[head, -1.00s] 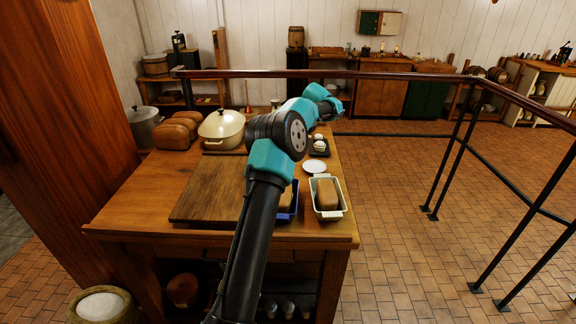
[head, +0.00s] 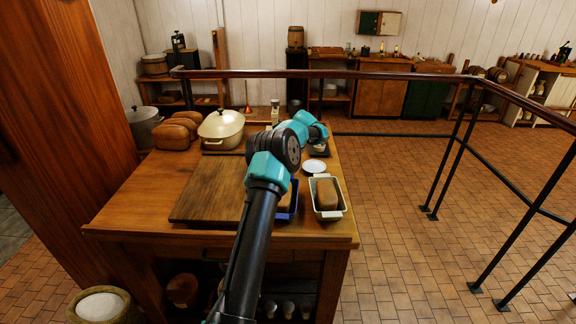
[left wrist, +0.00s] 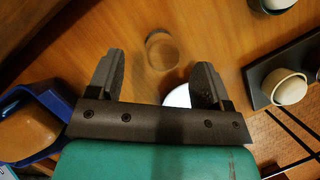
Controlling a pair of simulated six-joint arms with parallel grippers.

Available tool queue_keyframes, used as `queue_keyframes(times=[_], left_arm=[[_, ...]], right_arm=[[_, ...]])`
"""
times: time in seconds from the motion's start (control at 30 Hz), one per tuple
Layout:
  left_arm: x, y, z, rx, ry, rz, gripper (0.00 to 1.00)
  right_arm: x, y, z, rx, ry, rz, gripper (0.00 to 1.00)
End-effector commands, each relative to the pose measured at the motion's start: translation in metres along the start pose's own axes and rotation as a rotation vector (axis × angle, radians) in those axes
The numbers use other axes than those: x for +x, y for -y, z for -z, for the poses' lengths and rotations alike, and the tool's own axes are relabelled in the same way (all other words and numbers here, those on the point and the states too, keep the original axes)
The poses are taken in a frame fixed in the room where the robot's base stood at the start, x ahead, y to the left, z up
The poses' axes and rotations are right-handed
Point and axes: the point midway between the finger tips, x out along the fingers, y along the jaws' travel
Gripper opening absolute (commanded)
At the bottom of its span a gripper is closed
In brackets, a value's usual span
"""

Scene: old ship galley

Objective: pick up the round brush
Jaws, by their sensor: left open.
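In the left wrist view a round, flat, wood-coloured thing (left wrist: 162,50) lies on the table, close in colour to the wood. It looks like the round brush, but I cannot make out bristles. My left gripper (left wrist: 159,62) is open and empty, its fingers on either side of the round thing in the picture, apparently above it. In the head view my arm hides that spot and the gripper's fingers. My right gripper is not in view.
A white plate (head: 314,166) lies near the gripper. A black tray (left wrist: 258,72) bears pale round things. A blue loaf pan (left wrist: 64,92) and a pale loaf pan (head: 328,213) hold bread. A cutting board (head: 205,192) and a lidded pot (head: 221,127) are to the left.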

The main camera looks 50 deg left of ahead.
Motion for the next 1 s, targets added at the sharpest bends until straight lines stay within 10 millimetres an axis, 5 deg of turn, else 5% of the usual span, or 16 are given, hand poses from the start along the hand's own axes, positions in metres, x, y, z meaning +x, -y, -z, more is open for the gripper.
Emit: queue_keyframes(times=[0.37,0.73,1.0], left_arm=[[0.004,0.0,0.0,0.0,0.0,-0.001,0.72],[0.047,0.003,0.0,0.0,0.0,-0.001,0.72],[0.053,0.003,-0.001,0.0,0.001,0.0,0.72]], right_arm=[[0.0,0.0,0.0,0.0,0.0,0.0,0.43],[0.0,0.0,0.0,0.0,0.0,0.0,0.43],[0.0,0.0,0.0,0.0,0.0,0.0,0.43]])
